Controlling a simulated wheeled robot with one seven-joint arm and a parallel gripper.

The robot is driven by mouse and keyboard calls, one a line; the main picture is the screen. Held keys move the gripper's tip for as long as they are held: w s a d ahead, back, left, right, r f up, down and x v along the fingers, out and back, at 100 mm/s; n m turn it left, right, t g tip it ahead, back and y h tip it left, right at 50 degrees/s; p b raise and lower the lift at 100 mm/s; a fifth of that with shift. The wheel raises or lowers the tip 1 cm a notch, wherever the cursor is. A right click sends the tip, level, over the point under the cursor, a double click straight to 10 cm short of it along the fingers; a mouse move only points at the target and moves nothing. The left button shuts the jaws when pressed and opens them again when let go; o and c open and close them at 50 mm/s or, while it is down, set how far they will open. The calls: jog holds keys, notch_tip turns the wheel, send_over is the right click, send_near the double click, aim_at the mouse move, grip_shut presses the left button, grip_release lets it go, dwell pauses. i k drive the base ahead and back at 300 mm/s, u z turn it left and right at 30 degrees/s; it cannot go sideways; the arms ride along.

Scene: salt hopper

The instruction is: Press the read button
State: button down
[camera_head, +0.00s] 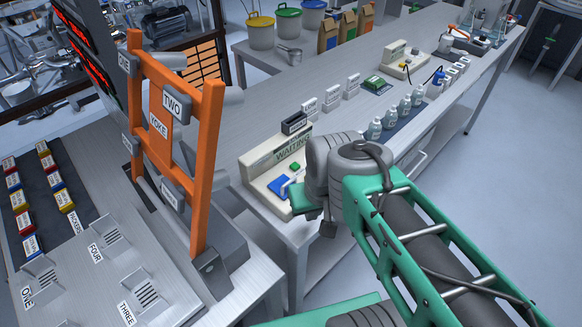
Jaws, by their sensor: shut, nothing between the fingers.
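A cream reader box (262,163) stands at the near left corner of the long bench, with a display that reads "WAITING". Its sloped front carries a blue button (277,185) and a small green button (294,167). No label naming the read button can be made out. My gripper (288,188) is shut and empty, low at the right front of the box, its tip close to the blue button. I cannot tell whether it touches the button. My grey wrist and green arm hide the right end of the box.
An orange frame (208,150) with labelled plates stands on the left table, close to the box. White bottles (391,117) line a dark mat right of my wrist. Small white label cards (331,97) stand behind. Lidded tubs (261,32) are at the back.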

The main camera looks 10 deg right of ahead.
aim_at(295, 166)
jog(key=k, duration=0.5)
jog(key=z, duration=1.5)
jog(key=i, duration=0.55)
jog(key=u, duration=4)
